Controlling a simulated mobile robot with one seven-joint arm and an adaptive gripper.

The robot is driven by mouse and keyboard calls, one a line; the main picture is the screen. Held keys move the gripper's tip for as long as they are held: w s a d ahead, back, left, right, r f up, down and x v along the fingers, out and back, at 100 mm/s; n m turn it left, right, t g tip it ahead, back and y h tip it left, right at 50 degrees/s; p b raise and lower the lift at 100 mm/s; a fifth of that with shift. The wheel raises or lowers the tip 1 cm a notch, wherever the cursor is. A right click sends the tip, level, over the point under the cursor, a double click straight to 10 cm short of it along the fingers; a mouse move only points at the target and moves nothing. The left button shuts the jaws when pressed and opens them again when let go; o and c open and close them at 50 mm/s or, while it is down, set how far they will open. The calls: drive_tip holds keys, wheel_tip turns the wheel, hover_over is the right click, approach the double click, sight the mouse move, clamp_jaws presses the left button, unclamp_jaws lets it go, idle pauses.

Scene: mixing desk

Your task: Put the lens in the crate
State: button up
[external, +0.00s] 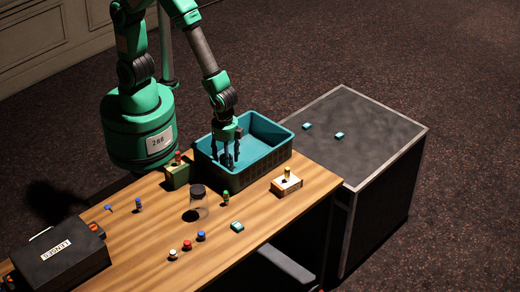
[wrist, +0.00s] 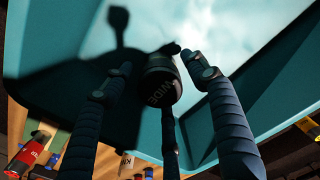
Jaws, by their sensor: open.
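The lens (wrist: 160,82) is a short black cylinder with "WIDE" lettered on its side. In the wrist view it shows among the fingertips of my gripper (wrist: 157,64), over the blue floor of the crate (wrist: 205,25). My fingers are spread open; I cannot tell whether any touches the lens, or whether the lens rests on the crate floor. In the external view my gripper (external: 229,160) points down into the teal crate (external: 265,165), near its left end. I cannot make out the lens there.
A dark-lidded clear jar (external: 198,205), a green block (external: 177,174), a pale block (external: 286,184) and several small pegs stand on the wooden desk (external: 150,225). The dark side table (external: 365,125) holds two teal pieces.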

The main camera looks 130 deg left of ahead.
wheel_tip(320, 180, up, 10)
drive_tip(key=shift+f+p, duration=0.15)
drive_tip(key=shift+p, duration=0.95)
drive_tip(key=shift+r, duration=0.4)
drive_tip(key=s+d+r+t, duration=0.1)
drive_tip(key=s+r, duration=0.3)
drive_tip(key=r, duration=0.4)
drive_tip(key=s+d+r+n+t, duration=0.1)
drive_tip(key=s+d+r+t, duration=0.15)
drive_tip(key=r, duration=0.55)
drive_tip(key=s+d+r, duration=0.1)
drive_tip(key=s+r, duration=0.3)
drive_tip(key=r, duration=0.4)
drive_tip(key=s+d+r+t, duration=0.1)
drive_tip(key=s+r+t, duration=0.1)
drive_tip(key=s+r, duration=0.4)
drive_tip(key=s, duration=0.2)
drive_tip(key=shift+s+d+r+n, duration=0.15)
drive_tip(key=shift+s+d+n, duration=0.05)
drive_tip(key=shift+s+n, duration=0.2)
